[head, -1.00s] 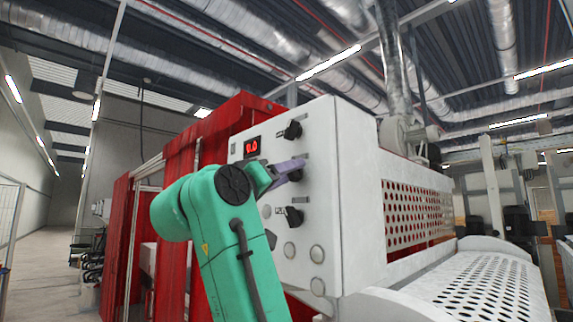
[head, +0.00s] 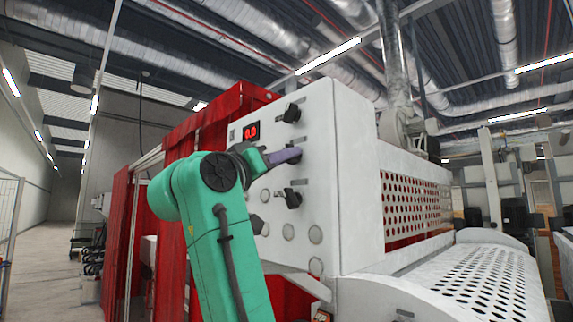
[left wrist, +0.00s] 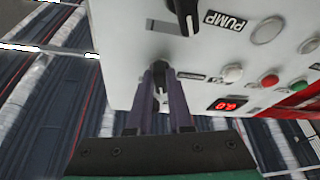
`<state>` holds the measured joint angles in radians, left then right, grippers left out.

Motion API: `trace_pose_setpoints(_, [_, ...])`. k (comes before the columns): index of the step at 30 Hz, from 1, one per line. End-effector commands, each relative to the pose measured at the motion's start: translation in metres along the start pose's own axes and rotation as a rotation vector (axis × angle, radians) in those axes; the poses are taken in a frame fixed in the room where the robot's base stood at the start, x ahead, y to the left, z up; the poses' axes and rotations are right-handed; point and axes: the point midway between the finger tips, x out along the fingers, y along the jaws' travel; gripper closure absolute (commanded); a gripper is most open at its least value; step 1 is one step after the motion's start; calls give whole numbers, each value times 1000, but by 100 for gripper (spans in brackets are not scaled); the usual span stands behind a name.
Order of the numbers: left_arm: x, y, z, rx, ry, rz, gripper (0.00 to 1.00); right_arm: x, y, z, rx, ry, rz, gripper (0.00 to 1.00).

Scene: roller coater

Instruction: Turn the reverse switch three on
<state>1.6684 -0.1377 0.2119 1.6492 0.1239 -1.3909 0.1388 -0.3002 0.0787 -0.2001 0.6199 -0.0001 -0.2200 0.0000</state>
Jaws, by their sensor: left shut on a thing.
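The white control panel (head: 272,180) has a column of black rotary switches. The top switch (head: 292,113) and the bottom switch (head: 289,198) show clearly in the head view. My left gripper (head: 288,155), with purple fingers, reaches the middle switch, which the fingers mostly hide there. In the left wrist view the fingers (left wrist: 161,92) are closed around the black middle switch (left wrist: 161,72). Its label cannot be read. A neighbouring black switch (left wrist: 184,14) sits beside the word PUMP. My right gripper is not in view.
Round buttons, including a red one (left wrist: 269,81) and a green one (left wrist: 298,87), are near the gripper. Red curtains (head: 172,235) hang left; a perforated guard (head: 415,205) is right.

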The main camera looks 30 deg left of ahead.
Motion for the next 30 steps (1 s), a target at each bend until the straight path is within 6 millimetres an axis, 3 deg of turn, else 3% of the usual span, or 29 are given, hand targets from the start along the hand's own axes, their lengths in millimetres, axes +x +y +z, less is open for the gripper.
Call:
trace_pose_setpoints(3, [-2, -4, 2, 94, 2, 33, 100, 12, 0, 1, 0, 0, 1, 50])
trace_pose_setpoints(12, [-1, -5, 0, 357, 0, 142, 100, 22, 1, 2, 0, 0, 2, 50])
trace_pose_setpoints(30, [1, -5, -3, 734, -1, 302, 100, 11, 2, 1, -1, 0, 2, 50])
